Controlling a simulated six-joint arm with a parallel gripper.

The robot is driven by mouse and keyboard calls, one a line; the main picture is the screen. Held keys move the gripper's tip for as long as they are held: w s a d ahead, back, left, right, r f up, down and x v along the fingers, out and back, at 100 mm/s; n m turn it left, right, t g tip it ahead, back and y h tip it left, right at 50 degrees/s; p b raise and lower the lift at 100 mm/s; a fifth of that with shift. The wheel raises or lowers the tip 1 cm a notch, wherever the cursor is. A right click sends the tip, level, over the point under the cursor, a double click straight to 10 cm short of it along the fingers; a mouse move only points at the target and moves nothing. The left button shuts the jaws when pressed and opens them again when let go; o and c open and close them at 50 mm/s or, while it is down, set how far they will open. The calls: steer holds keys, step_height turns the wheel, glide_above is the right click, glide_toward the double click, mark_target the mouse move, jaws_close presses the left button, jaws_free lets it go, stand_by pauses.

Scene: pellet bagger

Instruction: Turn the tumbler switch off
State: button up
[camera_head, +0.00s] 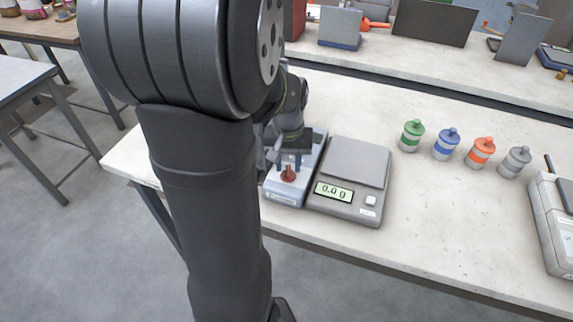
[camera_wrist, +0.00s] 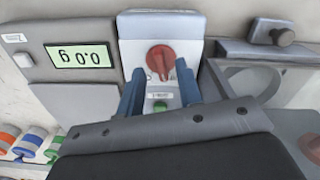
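A red knob-like switch (camera_head: 288,174) sits on a pale blue-white control box (camera_head: 283,190) at the left of the bench. In the wrist view the red switch (camera_wrist: 160,59) shows a raised ridge, with partly hidden marks beside it. A green button (camera_wrist: 160,106) lies on the same panel, between my fingers in the picture. My gripper (camera_head: 290,161) is over the box, pointing down. In the wrist view my gripper (camera_wrist: 160,68) has its two blue fingers apart, one on each side of the switch. Nothing is held. Whether the fingers touch the switch cannot be told.
A scale (camera_head: 352,183) with a 0.0 display stands right beside the box. Green (camera_head: 412,136), blue (camera_head: 446,145), orange (camera_head: 481,153) and grey (camera_head: 515,162) bottles stand to the right. A grey-white device (camera_head: 550,225) is at the right edge. The bench front is clear.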

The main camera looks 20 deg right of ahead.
mark_target(288, 173)
steer(key=shift+f, duration=1.1)
jaws_close()
steer(key=shift+n, duration=1.5)
jaws_free()
